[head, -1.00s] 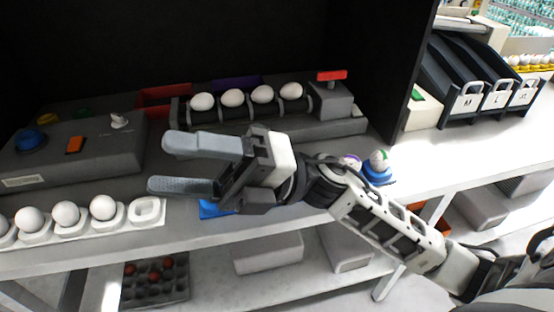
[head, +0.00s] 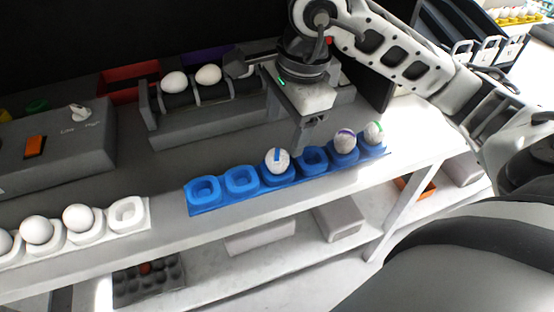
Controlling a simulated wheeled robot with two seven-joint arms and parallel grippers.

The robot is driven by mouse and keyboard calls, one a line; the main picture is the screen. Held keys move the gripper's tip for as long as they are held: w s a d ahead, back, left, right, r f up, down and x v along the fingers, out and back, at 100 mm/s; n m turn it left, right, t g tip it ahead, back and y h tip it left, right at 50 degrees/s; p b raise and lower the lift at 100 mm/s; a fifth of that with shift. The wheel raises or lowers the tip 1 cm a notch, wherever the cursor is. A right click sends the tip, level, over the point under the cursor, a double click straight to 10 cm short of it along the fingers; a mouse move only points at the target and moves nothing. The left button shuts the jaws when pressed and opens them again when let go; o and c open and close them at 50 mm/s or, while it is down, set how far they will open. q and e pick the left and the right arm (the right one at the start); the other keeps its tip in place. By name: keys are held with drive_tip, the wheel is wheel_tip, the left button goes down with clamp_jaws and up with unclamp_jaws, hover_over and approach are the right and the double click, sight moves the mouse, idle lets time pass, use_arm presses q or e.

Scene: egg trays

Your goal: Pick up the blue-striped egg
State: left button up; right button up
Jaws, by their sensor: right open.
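The blue-striped egg (head: 277,160) is white with a blue band and sits upright in a cup of the blue tray (head: 205,200). In the same tray, to its right past an empty cup, are a purple-striped egg (head: 345,141) and a green-striped egg (head: 374,132). My right gripper (head: 304,128) is open, above and behind the tray, slightly right of the blue-striped egg and apart from it. It points downward, and its fingers are partly hidden by its own body. My left gripper is not in view.
A white tray (head: 140,225) with plain eggs lies at left. Behind stands a roller rack (head: 190,127) with white eggs, partly hidden by my arm. A grey control box (head: 75,150) is at far left. The bench front edge runs just before the trays.

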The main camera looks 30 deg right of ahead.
sight(279, 152)
drive_tip(key=f, duration=0.5)
drive_tip(key=w+f, duration=0.1)
drive_tip(key=f, duration=0.2)
drive_tip(key=shift+w+a+f+p, duration=0.1)
drive_tip(key=shift+a+p, duration=0.15)
drive_tip(key=shift+p, duration=0.1)
drive_tip(key=c, duration=0.7)
